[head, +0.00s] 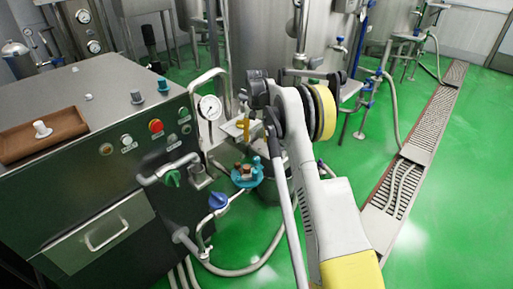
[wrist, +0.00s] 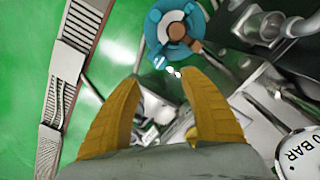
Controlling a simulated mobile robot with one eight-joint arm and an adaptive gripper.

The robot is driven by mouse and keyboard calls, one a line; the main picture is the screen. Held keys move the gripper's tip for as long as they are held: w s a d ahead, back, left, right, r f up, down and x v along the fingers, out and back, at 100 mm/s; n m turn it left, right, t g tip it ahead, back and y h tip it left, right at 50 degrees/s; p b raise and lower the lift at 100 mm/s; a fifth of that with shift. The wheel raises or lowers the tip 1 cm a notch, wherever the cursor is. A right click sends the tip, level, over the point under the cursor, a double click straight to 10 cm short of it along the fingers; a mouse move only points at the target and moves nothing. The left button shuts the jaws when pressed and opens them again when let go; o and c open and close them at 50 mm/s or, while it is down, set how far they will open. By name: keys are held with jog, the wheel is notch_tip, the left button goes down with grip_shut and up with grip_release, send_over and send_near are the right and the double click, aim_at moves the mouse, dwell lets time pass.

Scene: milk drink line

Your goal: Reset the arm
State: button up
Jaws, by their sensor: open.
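My gripper (wrist: 160,76) shows in the wrist view as two yellow fingers set apart with nothing between them. In the head view my arm reaches up and forward from the lower right, and my gripper (head: 243,125) shows only as a small yellow part beside the pressure gauge. The fingertips are mostly hidden there. Below the gripper is a blue round fitting (head: 240,181) with brown parts. The blue fitting (wrist: 155,30) also shows beyond the fingers in the wrist view.
The pressure gauge (head: 210,107) stands close left of my gripper; its dial (wrist: 300,155) fills the wrist view's lower right corner. A steel cabinet (head: 60,200) with valves and a brown tray (head: 25,142) is at left. Steel tanks (head: 265,45) stand behind. Green floor is open at right.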

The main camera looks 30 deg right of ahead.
jog(key=shift+r, duration=0.4)
jog(key=s+a+r+n+t, duration=0.1)
jog(key=s+a+r+t, duration=0.1)
jog(key=s+a+r, duration=0.75)
jog(key=s+a+r+n+t, duration=0.2)
jog(key=s+a+r, duration=0.2)
jog(key=s+r, duration=0.55)
jog(key=s+a+f+n+t, duration=0.1)
jog(key=s+a, duration=0.3)
jog(key=s, duration=0.6)
jog(key=s+a+f+n+t, duration=0.1)
jog(key=s+a, duration=0.3)
jog(key=s, duration=0.6)
jog(key=shift+t, duration=0.5)
jog(key=shift+f, duration=0.1)
